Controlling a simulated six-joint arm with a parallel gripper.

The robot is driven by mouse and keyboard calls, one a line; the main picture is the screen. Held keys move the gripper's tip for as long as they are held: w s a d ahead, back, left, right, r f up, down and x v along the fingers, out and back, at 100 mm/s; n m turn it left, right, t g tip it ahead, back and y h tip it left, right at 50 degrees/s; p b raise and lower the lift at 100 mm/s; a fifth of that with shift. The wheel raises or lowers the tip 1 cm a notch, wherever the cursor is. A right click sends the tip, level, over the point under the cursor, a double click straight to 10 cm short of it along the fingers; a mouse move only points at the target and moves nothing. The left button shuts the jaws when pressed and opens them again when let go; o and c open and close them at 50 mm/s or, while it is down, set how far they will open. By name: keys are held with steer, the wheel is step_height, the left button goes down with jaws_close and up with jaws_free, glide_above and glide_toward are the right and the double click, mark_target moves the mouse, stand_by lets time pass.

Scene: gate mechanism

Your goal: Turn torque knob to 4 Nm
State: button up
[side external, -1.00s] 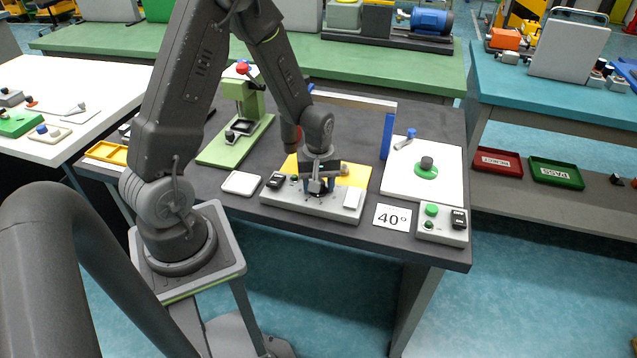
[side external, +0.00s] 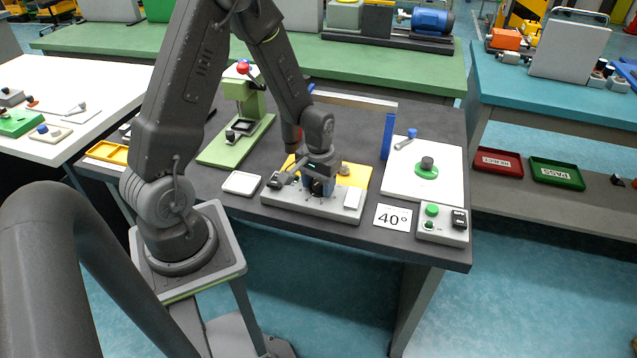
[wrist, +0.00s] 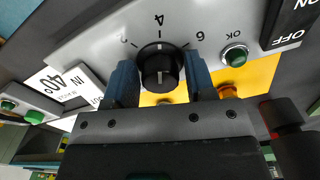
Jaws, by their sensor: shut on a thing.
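The torque knob (wrist: 158,70) is round and black, on a light grey panel with printed numbers around it. The 4 lies above it in the wrist view and the 6 at upper right. A white line on its face runs roughly up and down in line with the 4; which end is the pointer I cannot tell. My gripper (wrist: 161,78) is shut on the knob, one blue-grey finger at each side. In the side view my gripper (side external: 319,190) points down onto the grey control box (side external: 338,210) and hides the knob.
A card reading 40° (side external: 392,217) lies right of the box. A white plate with a black knob on a green disc (side external: 427,168) is farther right.

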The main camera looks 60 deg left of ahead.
mark_target(319, 182)
stand_by(0.4)
steer(key=o, duration=0.6)
steer(key=shift+o, duration=0.2)
step_height(319, 182, up, 14)
steer(key=shift+f, duration=0.1)
steer(key=s+d+r+m+t, duration=0.5)
steer(key=s+d+r+m, duration=0.1)
steer(key=s+d+r, duration=0.6)
steer(key=shift+s+d+r+t, duration=0.2)
steer(key=shift+d+r+t, duration=0.15)
steer(key=shift+d, duration=0.45)
